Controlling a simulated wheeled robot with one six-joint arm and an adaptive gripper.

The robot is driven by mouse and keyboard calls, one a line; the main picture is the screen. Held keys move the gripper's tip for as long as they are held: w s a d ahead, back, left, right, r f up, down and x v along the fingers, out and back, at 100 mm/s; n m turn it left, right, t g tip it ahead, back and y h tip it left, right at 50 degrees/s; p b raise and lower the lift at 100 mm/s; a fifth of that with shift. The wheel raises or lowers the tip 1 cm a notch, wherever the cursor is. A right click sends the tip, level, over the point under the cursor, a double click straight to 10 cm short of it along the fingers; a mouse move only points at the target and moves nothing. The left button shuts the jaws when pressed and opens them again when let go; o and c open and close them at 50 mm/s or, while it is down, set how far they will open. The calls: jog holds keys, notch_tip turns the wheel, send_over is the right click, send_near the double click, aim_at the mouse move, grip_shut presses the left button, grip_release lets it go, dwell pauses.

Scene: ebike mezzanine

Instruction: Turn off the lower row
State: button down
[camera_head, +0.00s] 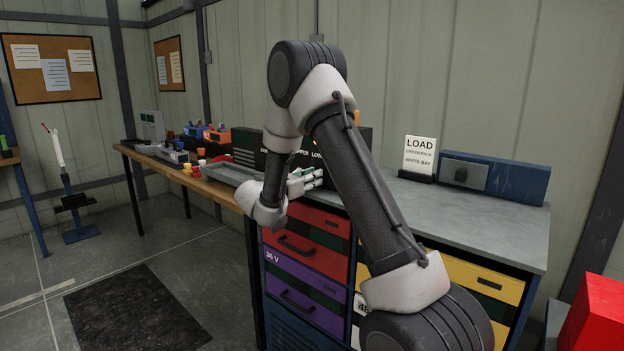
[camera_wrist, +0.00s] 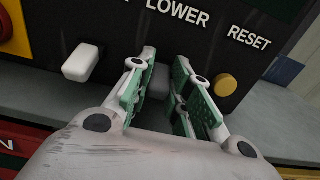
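A black control panel (camera_wrist: 125,30) fills the top of the wrist view, with the words LOWER and RESET on it. A grey block-like part (camera_wrist: 159,82), apparently the switch under LOWER, shows between my fingers, mostly hidden by them. My gripper (camera_wrist: 164,82) is open, with one green-padded finger on each side of that part; I cannot tell whether either touches it. A white switch lever (camera_wrist: 83,62) sticks out to the left. In the head view the panel (camera_head: 246,148) stands on the bench, partly behind my arm, with my gripper (camera_head: 312,179) in front of it.
A yellow button (camera_wrist: 226,84) sits under RESET, just right of my right finger. A red and yellow part (camera_wrist: 14,30) is at the panel's left. The grey bench top (camera_head: 450,205) is clear at right, before a LOAD sign (camera_head: 419,155) and blue box (camera_head: 515,182).

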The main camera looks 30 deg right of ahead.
jog(key=shift+f+h, duration=0.2)
jog(key=shift+h, duration=0.4)
jog(key=c, duration=1.3)
grip_release()
jog(key=v, duration=1.2)
jog(key=shift+s, duration=0.1)
